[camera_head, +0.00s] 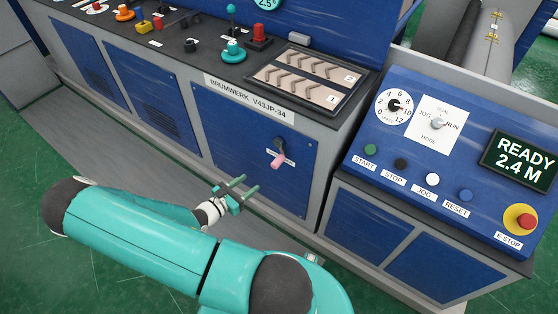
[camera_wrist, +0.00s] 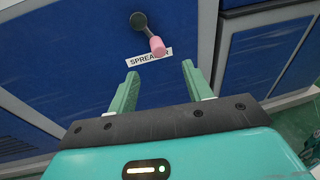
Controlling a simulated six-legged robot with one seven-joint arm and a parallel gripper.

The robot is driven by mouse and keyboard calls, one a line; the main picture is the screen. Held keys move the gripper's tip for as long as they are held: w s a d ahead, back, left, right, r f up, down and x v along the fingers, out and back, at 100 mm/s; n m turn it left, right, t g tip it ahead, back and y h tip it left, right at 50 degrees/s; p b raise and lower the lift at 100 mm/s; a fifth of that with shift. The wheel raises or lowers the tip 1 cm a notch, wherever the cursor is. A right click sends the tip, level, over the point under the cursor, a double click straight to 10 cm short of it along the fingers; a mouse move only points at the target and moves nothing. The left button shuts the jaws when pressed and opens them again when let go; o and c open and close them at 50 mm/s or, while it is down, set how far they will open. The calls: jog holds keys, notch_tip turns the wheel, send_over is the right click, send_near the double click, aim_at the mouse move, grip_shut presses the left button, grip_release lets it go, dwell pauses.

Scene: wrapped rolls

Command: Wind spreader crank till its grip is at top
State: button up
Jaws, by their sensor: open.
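The spreader crank is on the blue front panel of the machine. Its dark hub (camera_head: 279,144) is at the top, and its pink grip (camera_head: 277,161) hangs below the hub, slightly to the left. In the wrist view the dark hub (camera_wrist: 139,21) is up and left of the pink grip (camera_wrist: 157,46), which partly covers the white SPREADER label (camera_wrist: 149,57). My gripper (camera_head: 249,184) is open and empty, in front of the panel, lower left of the grip. In the wrist view the fingers of my gripper (camera_wrist: 160,72) point toward the grip, apart from it.
A control console (camera_head: 440,150) with a dial, mode switch and several buttons stands to the right. Its display (camera_head: 520,160) reads READY 2.4 M. A tray with arrowed plates (camera_head: 308,78) and several knobs sit on the machine top. The panel around the crank looks clear.

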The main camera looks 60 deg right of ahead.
aim_at(279, 160)
jog(key=s+d+f+n, duration=0.1)
jog(key=d, duration=0.4)
jog(key=s+d+f+n+t+h, duration=0.1)
jog(key=s+d+n, duration=0.1)
jog(key=d, duration=0.4)
jog(key=s+d+f+n+t+h, duration=0.1)
jog(key=d, duration=0.5)
jog(key=shift+s+d+f, duration=0.15)
jog(key=shift+s+f, duration=0.05)
jog(key=shift+f, duration=0.05)
jog(key=shift+c, duration=0.4)
grip_shut()
